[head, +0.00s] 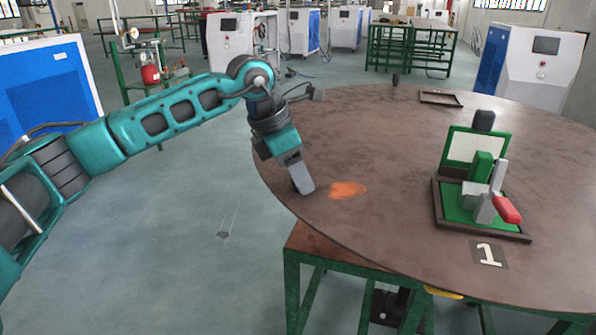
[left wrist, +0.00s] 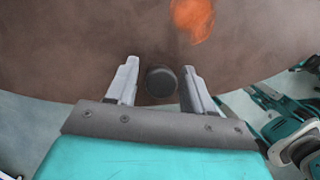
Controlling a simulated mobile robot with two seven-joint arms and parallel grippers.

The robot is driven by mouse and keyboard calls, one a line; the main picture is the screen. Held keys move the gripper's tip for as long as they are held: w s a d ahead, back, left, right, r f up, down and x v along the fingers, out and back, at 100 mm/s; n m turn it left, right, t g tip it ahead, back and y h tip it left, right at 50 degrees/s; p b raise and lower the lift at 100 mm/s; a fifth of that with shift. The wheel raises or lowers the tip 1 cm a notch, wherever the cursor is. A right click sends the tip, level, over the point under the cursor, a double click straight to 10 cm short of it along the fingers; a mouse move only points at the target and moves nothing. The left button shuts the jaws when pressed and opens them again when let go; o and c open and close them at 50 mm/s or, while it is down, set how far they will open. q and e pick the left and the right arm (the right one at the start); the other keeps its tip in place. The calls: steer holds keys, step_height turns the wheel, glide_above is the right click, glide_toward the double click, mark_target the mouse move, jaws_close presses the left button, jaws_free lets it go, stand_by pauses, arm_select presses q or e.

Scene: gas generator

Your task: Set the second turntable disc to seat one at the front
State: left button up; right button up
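The turntable disc (head: 370,140) is a large, round, brown top on a green frame. A plate with the number 1 (head: 488,254) lies on it at the front right, beside a dark-framed green seat (head: 470,210) holding a grey clamp with a red handle. My left gripper (head: 303,188) points down at the disc's left edge. In the left wrist view its fingers (left wrist: 160,85) are apart, with a dark round knob (left wrist: 161,81) between them; a gap shows at the left finger. The head view hides this knob behind the gripper. My right gripper is out of view.
An orange patch (head: 347,189) marks the disc right of my left gripper. A yellow marker (head: 443,292) sits below the front rim. An empty dark frame (head: 440,98) and a dark knob (head: 396,79) are at the back.

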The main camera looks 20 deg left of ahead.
arm_select(q)
steer(key=shift+o, duration=0.2)
steer(key=p+v, duration=0.1)
steer(key=v, duration=1.2)
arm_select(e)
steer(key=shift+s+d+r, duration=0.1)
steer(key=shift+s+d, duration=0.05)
arm_select(q)
steer(key=shift+s, duration=0.1)
